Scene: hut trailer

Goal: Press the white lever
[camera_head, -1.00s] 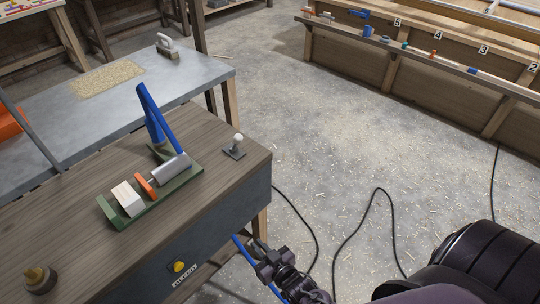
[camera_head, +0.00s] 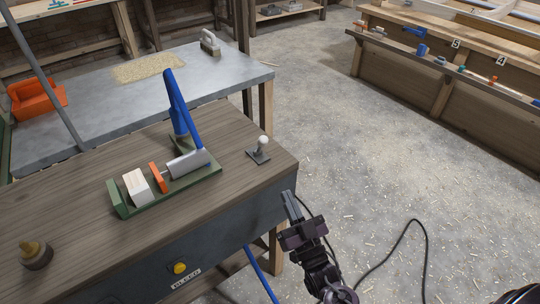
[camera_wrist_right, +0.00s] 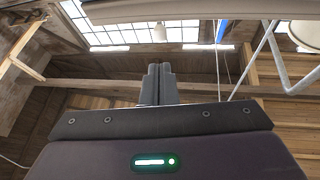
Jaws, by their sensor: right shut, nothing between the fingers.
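The white lever (camera_head: 263,143) has a round white knob on a dark base plate. It stands upright at the right end of the wooden bench top (camera_head: 75,182). My right gripper (camera_head: 289,198) is shut and empty, just off the bench's right front corner, to the right of and nearer than the lever, apart from it. In the right wrist view the closed fingers (camera_wrist_right: 158,84) point up toward the ceiling windows, under a pale edge across the top. A white rounded thing, perhaps the lever knob, shows there too (camera_wrist_right: 159,32). My left gripper is not in view.
A green press fixture (camera_head: 210,172) with a blue handle (camera_head: 178,100), an orange plate (camera_head: 158,178) and a white block (camera_head: 137,187) sits left of the lever. A yellow button (camera_head: 179,268) is on the bench front. Open floor lies to the right.

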